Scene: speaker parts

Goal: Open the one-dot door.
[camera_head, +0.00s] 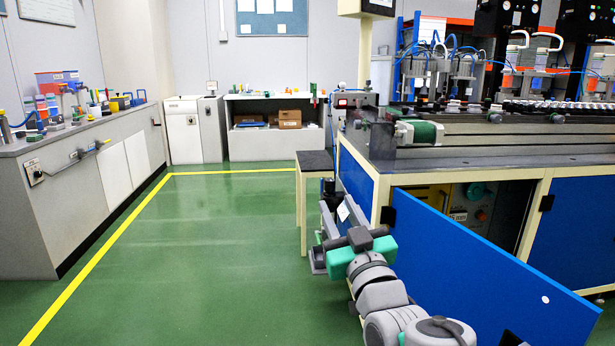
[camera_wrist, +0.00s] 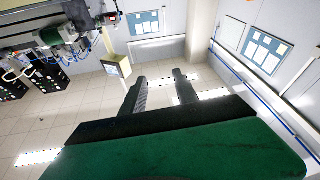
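The blue one-dot door (camera_head: 470,270) stands swung out from the front of the machine cabinet in the head view, with its single white dot near the free lower right end. Its hinged edge is at the left, and the cabinet opening (camera_head: 480,215) behind it is exposed. My gripper (camera_head: 328,238) is left of the door's hinged side, apart from the door's dot end. In the wrist view my gripper (camera_wrist: 160,78) has its two dark fingers spread with nothing between them. The wrist view does not show the door.
The machine bench (camera_head: 480,160) stands above the cabinet, with another blue panel (camera_head: 580,230) at the right. A stool (camera_head: 314,165) stands beside the bench's left end. The green floor (camera_head: 200,240) at left is clear up to the grey side counter (camera_head: 80,150).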

